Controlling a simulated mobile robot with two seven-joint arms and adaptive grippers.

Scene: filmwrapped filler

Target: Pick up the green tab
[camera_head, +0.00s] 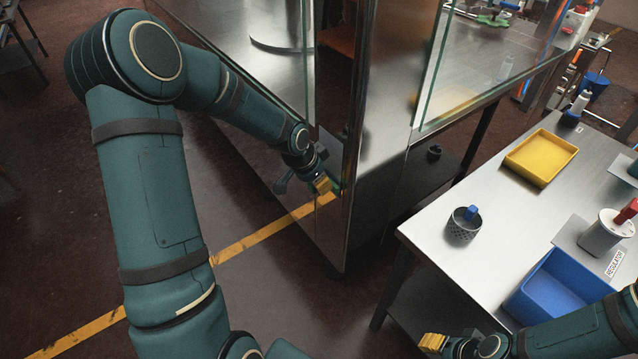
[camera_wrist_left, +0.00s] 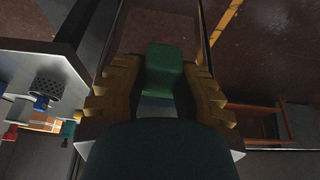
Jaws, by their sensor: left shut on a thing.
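The green tab (camera_wrist_left: 165,62) is a small green block, seen in the left wrist view between the yellow ridged fingers of my left gripper (camera_wrist_left: 155,88). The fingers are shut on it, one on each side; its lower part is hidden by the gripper. In the head view my left gripper (camera_head: 325,186) is at the steel corner post of the glass-walled cabinet, and only a sliver of green shows beside its fingers. My right gripper (camera_head: 433,342) is low at the bottom edge, by the front of the side table; whether its yellow fingers are apart is unclear.
The cabinet's steel post (camera_head: 384,95) and glass stand close to my left arm.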

